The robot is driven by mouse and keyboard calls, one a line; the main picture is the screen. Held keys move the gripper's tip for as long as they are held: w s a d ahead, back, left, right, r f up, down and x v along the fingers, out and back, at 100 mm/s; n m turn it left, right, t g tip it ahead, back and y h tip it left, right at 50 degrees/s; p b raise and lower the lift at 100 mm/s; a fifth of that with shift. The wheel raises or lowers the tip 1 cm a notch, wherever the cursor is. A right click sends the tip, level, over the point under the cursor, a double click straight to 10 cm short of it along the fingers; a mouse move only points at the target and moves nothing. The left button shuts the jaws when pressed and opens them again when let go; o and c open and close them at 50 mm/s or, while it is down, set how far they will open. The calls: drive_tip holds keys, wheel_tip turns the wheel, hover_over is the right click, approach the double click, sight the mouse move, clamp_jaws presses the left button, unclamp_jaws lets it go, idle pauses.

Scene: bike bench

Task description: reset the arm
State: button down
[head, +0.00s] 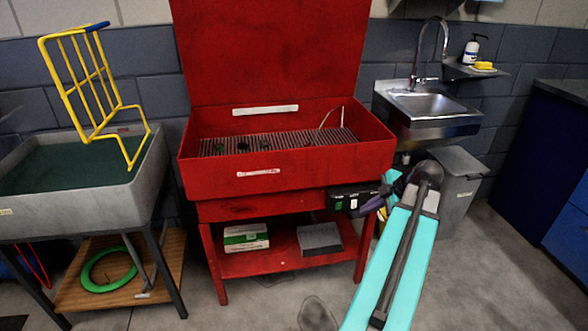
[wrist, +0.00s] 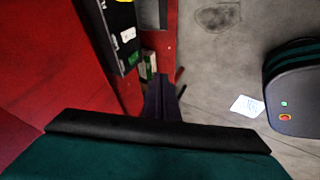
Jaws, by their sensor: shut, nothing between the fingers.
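My arm reaches up from the bottom of the head view, in front of the right side of a red parts washer (head: 230,170). My gripper (head: 372,204) is partly hidden behind the arm's end, close in the picture to a black control box (head: 345,198) on the washer's front. I cannot tell whether they touch. In the wrist view my gripper (wrist: 161,88) shows as dark fingers together and empty, with the black box (wrist: 118,32) beyond to the upper left.
The washer's lower shelf (head: 285,262) holds a white-and-green carton (head: 246,237) and a grey box (head: 319,238). A grey bin (head: 462,190) stands under the steel sink (head: 432,103). A grey tub (head: 75,206) with a yellow rack (head: 95,85) is left. Floor (head: 500,275) at right is clear.

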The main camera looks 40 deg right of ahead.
drive_tip(key=w+a+f+m+g+y, duration=0.1)
drive_tip(key=w+a+f+m+g, duration=0.1)
drive_tip(key=w+a+f, duration=0.55)
drive_tip(key=w+a+f+m+g+y, duration=0.1)
drive_tip(key=w+a+f+m+g, duration=0.1)
drive_tip(key=a+f, duration=0.95)
drive_tip(key=w+a+f+m+g+y, duration=0.15)
drive_tip(key=w+a+f, duration=0.35)
drive_tip(key=a+f, duration=0.5)
drive_tip(key=s+a+f+m+g+h, duration=0.1)
drive_tip(key=s+a+f+g, duration=0.15)
drive_tip(key=a+f, duration=0.4)
drive_tip(key=s+a+f+m+g, duration=0.1)
drive_tip(key=s+a+f+m, duration=0.15)
drive_tip(key=a, duration=0.75)
drive_tip(key=s+a+f+g+h, duration=0.3)
drive_tip(key=s+a+f, duration=0.55)
drive_tip(key=s, duration=0.35)
wheel_tip(320, 180, up, 14)
drive_tip(key=s+a+m+p, duration=0.1)
drive_tip(key=p, duration=1.2)
drive_tip(key=shift+g, duration=0.3)
drive_tip(key=shift+s+f, duration=0.1)
drive_tip(key=shift+f, duration=0.05)
